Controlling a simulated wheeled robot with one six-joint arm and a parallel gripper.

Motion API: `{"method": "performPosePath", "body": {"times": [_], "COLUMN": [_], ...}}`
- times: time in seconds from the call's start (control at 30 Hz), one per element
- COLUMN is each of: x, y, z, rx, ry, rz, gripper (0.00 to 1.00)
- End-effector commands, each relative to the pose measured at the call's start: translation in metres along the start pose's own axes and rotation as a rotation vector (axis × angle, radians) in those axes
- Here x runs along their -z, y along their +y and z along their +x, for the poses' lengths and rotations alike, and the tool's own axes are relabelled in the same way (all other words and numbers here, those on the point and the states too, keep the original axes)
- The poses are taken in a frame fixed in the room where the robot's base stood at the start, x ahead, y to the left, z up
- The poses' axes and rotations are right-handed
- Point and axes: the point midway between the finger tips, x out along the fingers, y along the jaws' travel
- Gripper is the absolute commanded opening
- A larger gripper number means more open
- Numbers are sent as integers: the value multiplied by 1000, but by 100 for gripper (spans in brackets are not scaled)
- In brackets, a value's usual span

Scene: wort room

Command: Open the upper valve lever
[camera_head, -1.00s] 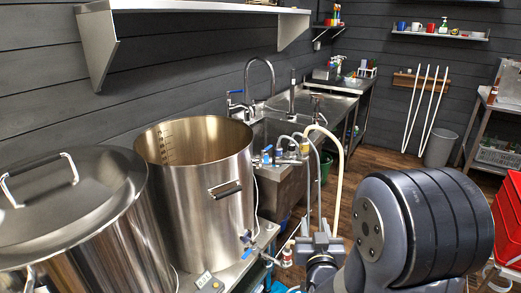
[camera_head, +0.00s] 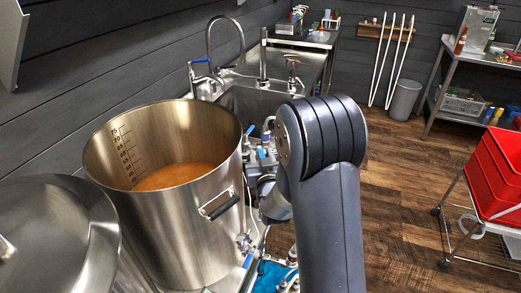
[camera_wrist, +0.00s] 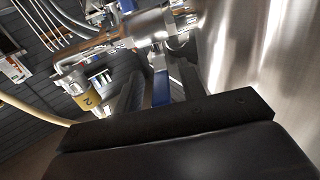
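In the wrist view a blue valve lever (camera_wrist: 161,88) hangs from a steel valve body (camera_wrist: 150,28) close to the kettle wall. My gripper (camera_wrist: 160,85) has its two dark fingers on either side of this lever, apart from each other; I cannot tell whether either finger touches it. In the head view the steel kettle (camera_head: 170,235) holds amber liquid, and small blue handles (camera_head: 249,129) show among the fittings at its right side. My arm hides most of those fittings and my gripper there. I cannot tell which handle matches the wrist view's lever.
A lidded steel vessel (camera_head: 55,235) stands at front left. A sink counter (camera_head: 245,80) lies behind the kettle. In the wrist view a pipe with a yellow-banded part (camera_wrist: 88,100) is left of the fingers. Red crates (camera_head: 490,175) stand at right; the wooden floor between is free.

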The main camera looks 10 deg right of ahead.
Motion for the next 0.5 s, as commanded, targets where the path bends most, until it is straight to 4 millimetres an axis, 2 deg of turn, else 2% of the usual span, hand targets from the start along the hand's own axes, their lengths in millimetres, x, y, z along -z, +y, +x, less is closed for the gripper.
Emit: {"method": "performPosePath", "body": {"times": [0.2,0.5], "x": [0,0], "y": [0,0], "z": [14,15], "rx": [0,0], "ry": [1,1], "rz": [0,0], "gripper": [38,37]}}
